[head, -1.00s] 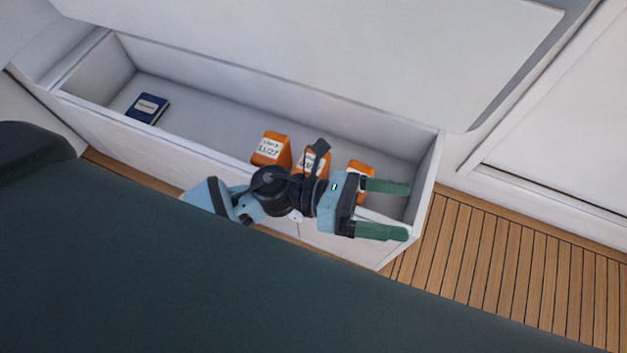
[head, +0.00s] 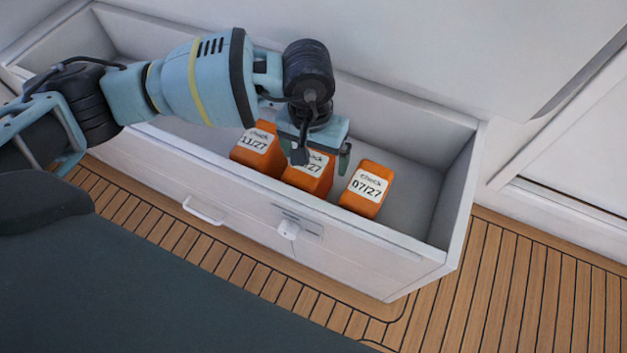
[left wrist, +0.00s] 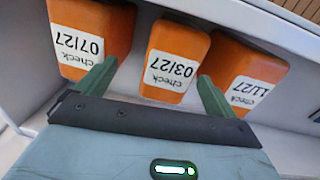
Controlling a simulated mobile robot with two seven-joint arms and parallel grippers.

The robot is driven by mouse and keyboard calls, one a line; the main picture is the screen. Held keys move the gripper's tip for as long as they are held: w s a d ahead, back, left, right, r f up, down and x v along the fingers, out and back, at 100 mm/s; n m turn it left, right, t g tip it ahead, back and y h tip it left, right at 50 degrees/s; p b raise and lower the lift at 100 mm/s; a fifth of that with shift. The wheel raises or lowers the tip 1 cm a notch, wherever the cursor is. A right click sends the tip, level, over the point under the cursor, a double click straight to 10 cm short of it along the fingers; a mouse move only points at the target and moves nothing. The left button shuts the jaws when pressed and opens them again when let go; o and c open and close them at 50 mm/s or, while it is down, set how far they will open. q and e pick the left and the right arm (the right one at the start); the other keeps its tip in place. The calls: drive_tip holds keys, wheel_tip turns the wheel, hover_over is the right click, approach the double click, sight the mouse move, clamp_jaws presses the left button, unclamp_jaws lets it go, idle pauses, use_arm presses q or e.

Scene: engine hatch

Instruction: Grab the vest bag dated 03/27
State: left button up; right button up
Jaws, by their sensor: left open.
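Three orange bags with white "check" labels stand in a row in the open bin. The middle one, the 03/27 vest bag (head: 312,180), is partly hidden in the head view by my left gripper (head: 315,152). Its label reads 03/27, upside down, in the left wrist view (left wrist: 176,62). The 11/27 bag (head: 256,155) is on its left and the 07/27 bag (head: 366,188) on its right in the head view. My left gripper (left wrist: 157,86) is open above the bags, its green fingers pointing toward the gaps on either side of the middle bag. My right gripper is out of view.
The bags sit inside a long white bin (head: 390,240) with raised walls. A latch (head: 289,229) and a handle (head: 204,211) stick out on its front. A raised white lid (head: 450,45) is behind. Free floor shows at the bin's right end.

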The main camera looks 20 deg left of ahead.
sight(312, 163)
use_arm(q)
drive_tip(key=shift+w+a+f+y, duration=0.3)
drive_tip(key=shift+a+f, duration=0.1)
drive_tip(key=shift+f, duration=0.1)
drive_tip(key=shift+s+d, duration=0.1)
drive_tip(key=shift+f+b, duration=0.4)
drive_tip(key=shift+f, duration=1.05)
drive_tip(key=f, duration=0.1)
drive_tip(key=f+b, duration=0.1)
drive_tip(key=f, duration=0.1)
drive_tip(key=f+b, duration=0.1)
drive_tip(key=f, duration=0.1)
drive_tip(key=shift+a, duration=0.35)
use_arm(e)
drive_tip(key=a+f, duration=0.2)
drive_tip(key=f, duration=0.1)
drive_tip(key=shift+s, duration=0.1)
use_arm(q)
drive_tip(key=shift+c, duration=0.3)
drive_tip(key=c, duration=1.4)
drive_tip(key=shift+r, duration=0.1)
